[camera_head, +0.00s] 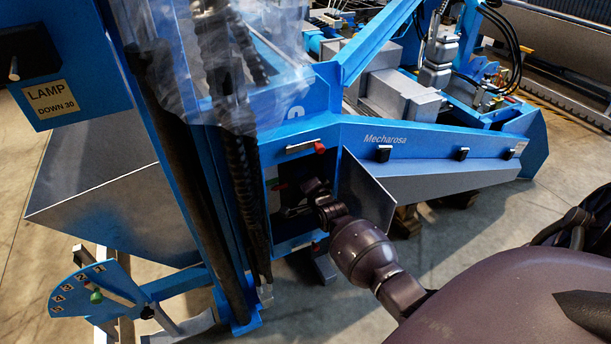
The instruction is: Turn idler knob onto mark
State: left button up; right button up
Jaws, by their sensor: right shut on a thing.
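My right gripper (292,207) reaches into a dark square opening (283,226) in the blue machine frame, and my arm comes in from the lower right. It is shut on what appears to be the idler knob, which is mostly hidden by the fingers and the shadow. A small green patch shows at the left inside the opening. I cannot make out the mark or how the knob is turned. My left gripper is not in view.
A grey door panel (366,192) stands open just right of the opening, close to my right wrist. A latch with a red end (303,147) is above it. A blue quadrant plate with a green-knobbed lever (95,292) stands lower left. A lamp sign (52,99) hangs upper left.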

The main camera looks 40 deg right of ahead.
jog(key=m, duration=0.4)
jog(key=shift+f+m, duration=0.15)
jog(key=shift+m, duration=0.15)
jog(key=m, duration=0.3)
jog(key=shift+s+b, duration=0.1)
jog(key=shift+b, duration=0.3)
jog(key=shift+m, duration=1.4)
jog(key=shift+b, duration=0.3)
jog(key=shift+m, duration=0.3)
jog(key=o, duration=0.9)
